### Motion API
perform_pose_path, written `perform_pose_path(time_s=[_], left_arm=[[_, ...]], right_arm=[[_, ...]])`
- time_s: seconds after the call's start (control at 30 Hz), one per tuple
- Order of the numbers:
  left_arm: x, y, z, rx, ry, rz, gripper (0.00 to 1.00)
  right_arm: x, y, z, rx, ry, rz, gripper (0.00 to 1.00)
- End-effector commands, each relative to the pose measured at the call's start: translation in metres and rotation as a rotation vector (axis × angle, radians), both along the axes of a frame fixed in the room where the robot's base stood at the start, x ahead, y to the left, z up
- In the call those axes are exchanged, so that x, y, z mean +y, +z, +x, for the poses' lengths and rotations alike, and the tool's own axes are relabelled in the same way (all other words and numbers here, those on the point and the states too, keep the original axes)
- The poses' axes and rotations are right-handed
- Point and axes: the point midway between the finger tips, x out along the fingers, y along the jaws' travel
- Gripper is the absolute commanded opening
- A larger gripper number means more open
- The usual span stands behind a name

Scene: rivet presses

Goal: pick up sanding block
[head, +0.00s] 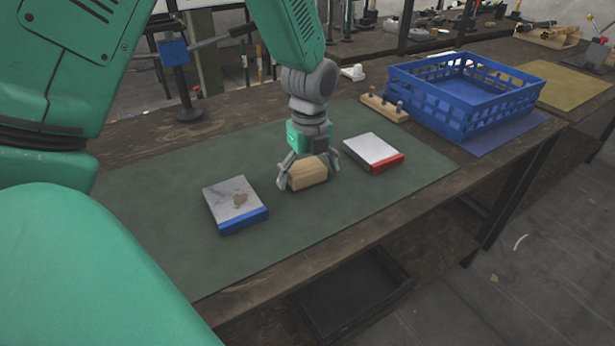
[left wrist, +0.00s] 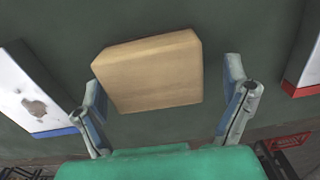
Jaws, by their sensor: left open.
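The sanding block (head: 308,173) is a light wooden block lying on the green mat (head: 390,212), between two flat pads. My left gripper (head: 309,182) is above it, pointing down, with its fingers spread to either side of the block. In the left wrist view the block (left wrist: 150,72) lies between the open fingers (left wrist: 165,108), nearer the left finger. A clear gap shows between the block and the right finger; I cannot tell whether the left finger touches it. My right gripper is not in view.
A grey pad with a blue edge (head: 235,203) lies left of the block; a white pad with a red edge (head: 373,152) lies right. A blue crate (head: 470,128) and a wooden peg holder (head: 384,107) stand farther right. A dark tray (head: 352,290) is below the table's front edge.

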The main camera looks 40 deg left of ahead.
Motion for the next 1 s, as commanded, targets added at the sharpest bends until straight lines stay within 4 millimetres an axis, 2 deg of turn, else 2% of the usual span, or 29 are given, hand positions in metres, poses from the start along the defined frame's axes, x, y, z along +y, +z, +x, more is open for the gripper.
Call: perform_pose_path(time_s=[0.1,0.13,0.27,0.3,0.43,0.5,0.63,0.67,0.7,1.0], left_arm=[[0.006,-0.001,0.0,0.0,0.003,-0.008,0.93],[0.006,-0.002,0.0,0.0,0.003,-0.008,0.9],[0.011,-0.004,0.0,0.0,0.003,-0.013,0.44],[0.011,-0.004,0.0,0.001,0.003,-0.014,0.41],[0.011,-0.005,0.0,0.003,0.004,-0.011,0.41],[0.009,-0.004,0.0,0.005,0.004,-0.008,0.32],[0.008,0.0,-0.001,0.005,0.005,-0.006,0.31],[0.007,0.003,-0.001,0.005,0.004,-0.007,0.25],[0.007,0.008,-0.001,0.005,0.003,-0.007,0.2],[0.006,0.071,0.0,-0.002,0.003,-0.009,0.2]], right_arm=[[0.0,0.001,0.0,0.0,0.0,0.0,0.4],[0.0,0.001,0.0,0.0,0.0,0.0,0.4],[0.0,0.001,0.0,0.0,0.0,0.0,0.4],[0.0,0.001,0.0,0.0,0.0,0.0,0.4],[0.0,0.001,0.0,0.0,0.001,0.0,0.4],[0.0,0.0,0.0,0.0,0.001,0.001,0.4],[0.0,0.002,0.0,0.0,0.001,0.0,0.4],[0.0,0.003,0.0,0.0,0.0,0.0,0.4],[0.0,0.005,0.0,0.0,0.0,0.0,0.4],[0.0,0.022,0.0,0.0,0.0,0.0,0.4]])
